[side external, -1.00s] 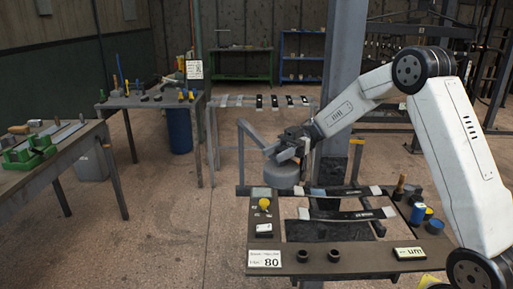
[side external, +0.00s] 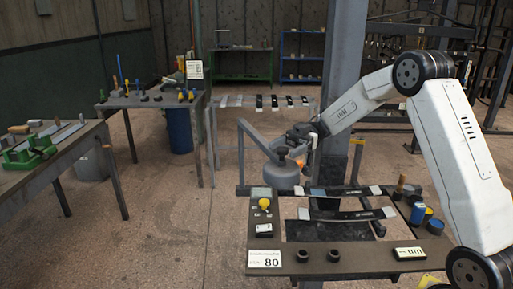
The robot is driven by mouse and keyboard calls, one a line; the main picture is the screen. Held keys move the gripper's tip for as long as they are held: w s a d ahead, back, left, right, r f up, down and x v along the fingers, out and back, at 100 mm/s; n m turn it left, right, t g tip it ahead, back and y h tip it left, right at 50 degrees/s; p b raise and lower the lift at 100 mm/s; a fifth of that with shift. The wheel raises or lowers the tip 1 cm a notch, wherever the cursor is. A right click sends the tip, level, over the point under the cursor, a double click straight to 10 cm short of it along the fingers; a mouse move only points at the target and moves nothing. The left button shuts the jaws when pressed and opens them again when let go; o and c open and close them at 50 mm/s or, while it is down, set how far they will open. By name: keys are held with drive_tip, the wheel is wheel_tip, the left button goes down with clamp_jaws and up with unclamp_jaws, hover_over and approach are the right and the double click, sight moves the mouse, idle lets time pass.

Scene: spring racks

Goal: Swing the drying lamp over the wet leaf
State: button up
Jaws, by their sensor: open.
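The drying lamp is a grey round head (side external: 282,178) on a grey jointed arm (side external: 257,136), over the back left of the brown work table. A small orange part (side external: 300,163) shows at the head's right side. My gripper (side external: 297,152) is open just above and right of the head; whether it touches is unclear. Two dark leaves with pale ends lie across the table: a back leaf (side external: 345,191) and a front leaf (side external: 345,215). Which one is wet cannot be told. The lamp head is left of both leaves' middles.
The work table (side external: 262,237) carries a yellow knob (side external: 264,203), a card reading 80 (side external: 264,259), two dark cups and blue cans (side external: 417,213) at right. A grey post (side external: 343,90) stands behind. A rack of leaves (side external: 262,101) is farther back. Side benches stand left.

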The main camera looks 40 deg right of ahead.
drive_tip(key=shift+w+d, duration=0.1)
drive_tip(key=shift+d, duration=2.1)
